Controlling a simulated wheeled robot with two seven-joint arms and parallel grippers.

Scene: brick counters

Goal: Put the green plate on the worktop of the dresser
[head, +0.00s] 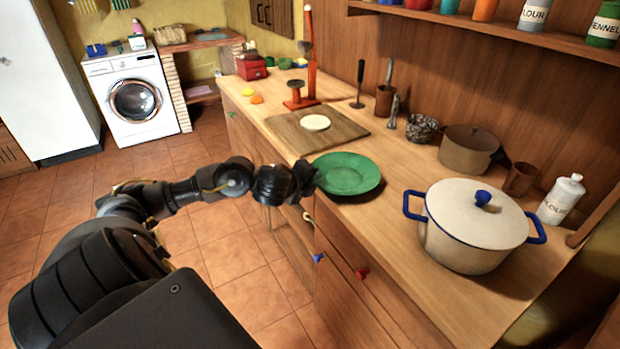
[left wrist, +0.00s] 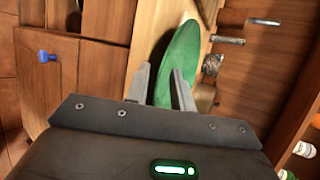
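The green plate (head: 348,174) is at the front edge of the dresser's wooden worktop (head: 390,226), face up and about level. I cannot tell whether it fully rests on the wood. My left gripper (head: 310,178) is at the plate's left rim. In the left wrist view, the two fingers of the left gripper (left wrist: 162,88) stand apart, with the rim of the green plate (left wrist: 178,55) between them. The right finger covers part of the plate. I see no clear grip on the rim. My right gripper is not in view.
A white pot (head: 470,222) with blue handles stands right of the plate. A cutting board (head: 350,132) with a pale round item (head: 315,122) lies behind it. A brown pot (head: 467,150) and a bottle (head: 562,198) stand near the wall. Drawer knobs stick out below the worktop.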

